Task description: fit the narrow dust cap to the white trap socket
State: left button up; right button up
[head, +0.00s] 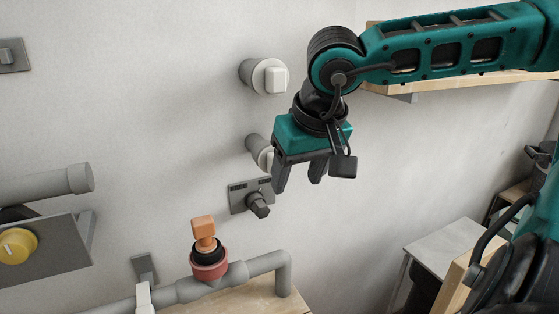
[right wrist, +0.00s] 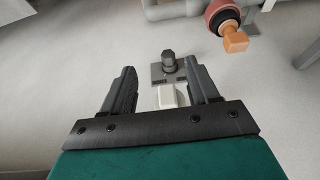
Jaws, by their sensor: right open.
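Two grey pipe stubs stick out of the wall, each with a white round end piece and a block-shaped grip: the upper white piece (head: 270,76) and the lower white piece (head: 265,158). I cannot tell which thing is the narrow dust cap or the white trap socket. My right gripper (head: 298,182) is open and empty, pointing down in front of the lower white piece and partly hiding it. In the right wrist view, the white grip block (right wrist: 168,96) shows between the open fingers (right wrist: 160,72); contact cannot be told. My left gripper is not in view.
Below the gripper is a grey wall plate with a dark knob (head: 258,204). An orange-handled plug (head: 204,230) sits in a red collar on the grey pipe (head: 262,264). A yellow knob (head: 16,245) is at left. A wooden shelf (head: 462,85) lies behind my arm.

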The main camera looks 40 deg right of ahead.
aim_at(271, 159)
jog(key=shift+w+d+f+p, duration=0.1)
jog(key=shift+w+d+f, duration=0.2)
jog(key=shift+w, duration=0.85)
jog(key=shift+w+d+f+p, duration=0.15)
jog(key=shift+w+d, duration=0.25)
jog(key=shift+w, duration=0.7)
jog(key=shift+w+d+f+p, duration=0.15)
jog(key=shift+w+d, duration=0.2)
jog(key=shift+w, duration=0.8)
grip_shut()
